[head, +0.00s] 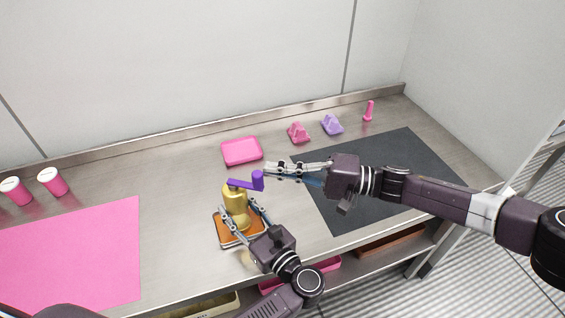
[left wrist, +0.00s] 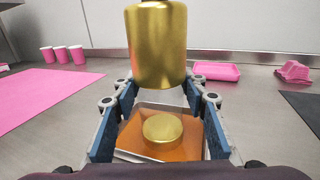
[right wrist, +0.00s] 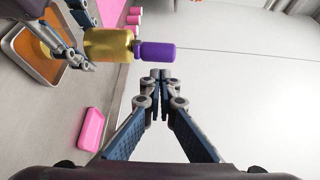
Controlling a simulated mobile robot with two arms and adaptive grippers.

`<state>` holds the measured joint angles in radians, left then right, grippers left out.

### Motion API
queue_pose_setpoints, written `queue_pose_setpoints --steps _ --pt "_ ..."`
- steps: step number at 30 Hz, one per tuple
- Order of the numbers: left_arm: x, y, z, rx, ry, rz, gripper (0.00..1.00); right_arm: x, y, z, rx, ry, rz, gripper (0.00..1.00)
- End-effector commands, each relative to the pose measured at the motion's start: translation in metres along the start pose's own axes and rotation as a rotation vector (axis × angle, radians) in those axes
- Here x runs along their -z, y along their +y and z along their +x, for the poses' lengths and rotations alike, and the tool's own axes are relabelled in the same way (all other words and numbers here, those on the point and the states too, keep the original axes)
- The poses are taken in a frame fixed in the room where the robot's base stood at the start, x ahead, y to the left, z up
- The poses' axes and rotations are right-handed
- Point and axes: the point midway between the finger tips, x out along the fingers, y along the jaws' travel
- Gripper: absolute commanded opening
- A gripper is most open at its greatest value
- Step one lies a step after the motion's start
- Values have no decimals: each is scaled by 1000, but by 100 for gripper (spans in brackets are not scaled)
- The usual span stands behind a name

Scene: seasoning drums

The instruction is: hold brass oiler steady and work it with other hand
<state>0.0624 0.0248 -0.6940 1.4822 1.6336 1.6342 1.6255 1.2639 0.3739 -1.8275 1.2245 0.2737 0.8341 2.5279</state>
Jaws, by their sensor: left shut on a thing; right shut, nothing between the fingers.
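The brass oiler (head: 236,198) stands upright over a tray with an amber floor (head: 224,236). My left gripper (head: 236,211) is shut on it, one finger on each side. In the left wrist view its gold body (left wrist: 158,48) rises above the fingers, and a round gold part (left wrist: 162,130) shows lower, over the tray. A purple crank arm with an upright knob (head: 258,180) sits on top. My right gripper (head: 267,172) is shut and empty close to the knob. In the right wrist view its tips (right wrist: 160,75) are just beside the purple knob (right wrist: 157,52); contact cannot be told.
A pink tray (head: 242,151) lies behind the oiler. A dark mat (head: 400,195) lies right, a pink mat (head: 75,255) left, with pink cups (head: 52,181) behind.

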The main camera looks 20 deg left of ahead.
Motion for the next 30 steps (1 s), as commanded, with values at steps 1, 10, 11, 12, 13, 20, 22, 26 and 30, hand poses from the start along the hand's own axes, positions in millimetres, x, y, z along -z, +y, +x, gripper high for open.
queue_pose_setpoints --steps 1,10,11,12,13,20,22,26,30 --pt "0 0 0 1 1 1 4 -2 0 0 0 0 1 0" --pt "0 0 0 0 1 1 4 -5 0 1 0 0 1 0" --pt "0 0 0 0 0 1 4 -5 0 1 0 0 1 0" --pt "0 0 0 0 0 1 4 -5 0 1 0 0 1 0" --pt "0 0 0 0 0 1 4 -5 0 1 0 0 1 0" --pt "0 0 0 0 0 1 4 -7 0 0 0 0 1 0" --pt "0 0 0 0 0 1 4 -9 0 0 0 0 1 0" --pt "0 0 0 0 0 1 4 -11 0 0 0 -1 1 0" --pt "0 0 0 0 0 1 4 -13 0 0 0 -1 1 0"
